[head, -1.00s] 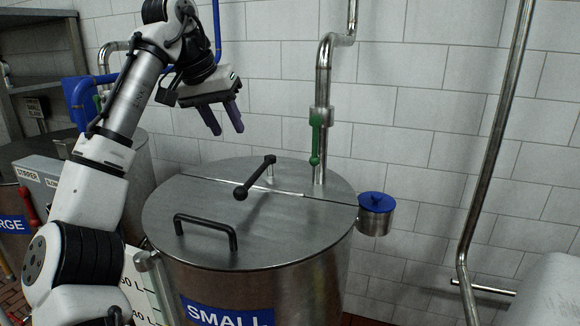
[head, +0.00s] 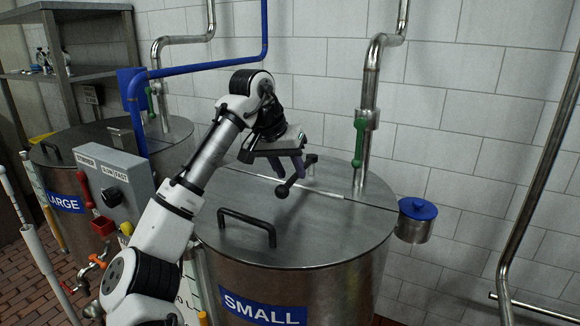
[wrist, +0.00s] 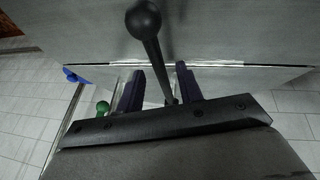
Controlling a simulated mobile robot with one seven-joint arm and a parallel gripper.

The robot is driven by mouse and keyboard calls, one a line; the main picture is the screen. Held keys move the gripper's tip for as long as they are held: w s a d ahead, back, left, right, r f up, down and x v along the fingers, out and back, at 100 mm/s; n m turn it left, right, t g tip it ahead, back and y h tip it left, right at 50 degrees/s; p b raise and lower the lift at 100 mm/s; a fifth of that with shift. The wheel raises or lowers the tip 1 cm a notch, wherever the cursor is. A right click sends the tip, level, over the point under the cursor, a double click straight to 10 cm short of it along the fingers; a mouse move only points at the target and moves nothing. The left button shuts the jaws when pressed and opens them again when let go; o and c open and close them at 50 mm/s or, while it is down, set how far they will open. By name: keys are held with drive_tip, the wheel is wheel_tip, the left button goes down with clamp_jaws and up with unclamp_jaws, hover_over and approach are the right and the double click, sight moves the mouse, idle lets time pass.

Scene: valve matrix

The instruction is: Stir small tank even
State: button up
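The small tank (head: 330,275) is a steel drum with a blue SMALL label and a flat steel lid. A black crank handle (head: 283,190) with a ball knob stands on the lid; it also shows in the wrist view (wrist: 150,45). My gripper (head: 289,170) is low over the lid at the crank. In the wrist view its two purple fingers (wrist: 158,80) are apart, one on each side of the crank's arm, with gaps visible. The knob lies beyond the fingertips. Whether the fingers are level with the crank arm is hard to tell.
A black lid handle (head: 247,222) is at the lid's front left. A steel pipe with a green valve lever (head: 359,143) rises behind the tank. A blue-lidded pot (head: 416,220) is at its right. A grey STIRRER control box (head: 112,180) and the large tank (head: 75,185) stand left.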

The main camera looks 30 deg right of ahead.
drive_tip(key=shift+d+f, duration=0.15)
drive_tip(key=shift+f, duration=0.2)
clamp_jaws()
